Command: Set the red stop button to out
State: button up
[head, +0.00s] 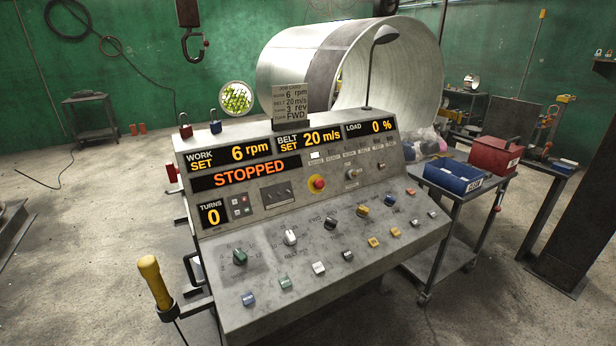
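The orange status display (246,175) reads STOPPED. The work display (228,151) reads 6 rpm, the belt display (308,139) reads 20 m/s, and the load display (370,128) reads 0 %. My gripper is not in view.
A yellow-handled lever (154,280) stands at the console's left side. Several knobs and coloured buttons cover the lower panel. Padlocks (215,127) and a small lamp (385,35) rise from the console top. A cart with a blue bin (455,178) stands at right.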

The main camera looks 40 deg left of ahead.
aim_at(318, 184)
jog(key=u, duration=0.75)
jog(key=i, duration=0.95)
jog(key=u, duration=1.3)
jog(key=i, duration=0.45)
jog(key=u, duration=0.35)
